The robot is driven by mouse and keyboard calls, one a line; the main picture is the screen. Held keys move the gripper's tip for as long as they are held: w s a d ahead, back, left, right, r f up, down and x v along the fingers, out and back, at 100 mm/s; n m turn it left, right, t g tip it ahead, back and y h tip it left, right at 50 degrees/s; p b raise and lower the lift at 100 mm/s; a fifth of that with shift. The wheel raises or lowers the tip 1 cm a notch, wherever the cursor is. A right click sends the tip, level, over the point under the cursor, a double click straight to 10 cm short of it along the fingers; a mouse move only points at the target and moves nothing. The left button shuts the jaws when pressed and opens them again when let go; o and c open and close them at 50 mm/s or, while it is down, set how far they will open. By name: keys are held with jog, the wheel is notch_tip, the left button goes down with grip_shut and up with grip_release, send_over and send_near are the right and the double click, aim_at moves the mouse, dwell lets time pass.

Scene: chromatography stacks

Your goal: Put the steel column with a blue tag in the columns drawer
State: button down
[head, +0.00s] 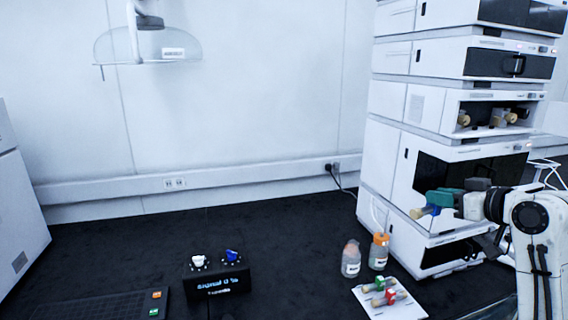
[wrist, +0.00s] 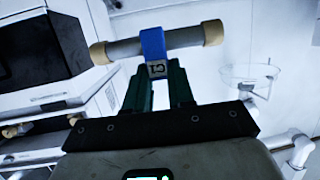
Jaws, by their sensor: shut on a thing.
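The steel column with a blue tag (wrist: 182,40) is a grey tube with tan end caps, seen across the top of the wrist view. My gripper (wrist: 158,78) is shut on it at the blue tag, with green fingers. In the head view, the column's tan end and blue part (head: 424,211) show at the tip of my gripper (head: 446,199), raised in front of the chromatography stack (head: 385,160). A dark opening (head: 450,255) shows low in the stack, partly hidden by my arm. I cannot tell which part is the columns drawer.
A white mat (head: 405,311) holds columns with red and green tags (head: 384,291). Two bottles (head: 351,260) (head: 379,252) stand just behind it. A black box with a display (head: 218,282) stands on the dark bench. A stack bay (head: 492,116) holds tan-ended parts.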

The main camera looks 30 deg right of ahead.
jog(key=w+a+f, duration=0.3)
jog(key=a+f, duration=0.5)
jog(key=f, duration=0.5)
jog(key=w+a+f, duration=0.3)
jog(key=a+f, duration=0.6)
jog(key=f, duration=0.3)
jog(key=s+a+f, duration=0.4)
jog(key=a+f, duration=0.4)
jog(key=a, duration=0.3)
jog(key=s+a+f+n+y, duration=0.1)
jog(key=s+a+f, duration=0.4)
jog(key=a+f, duration=0.3)
jog(key=a, duration=0.3)
jog(key=shift+a+f+y, duration=0.15)
jog(key=shift+f+y, duration=0.05)
jog(key=shift+y, duration=0.1)
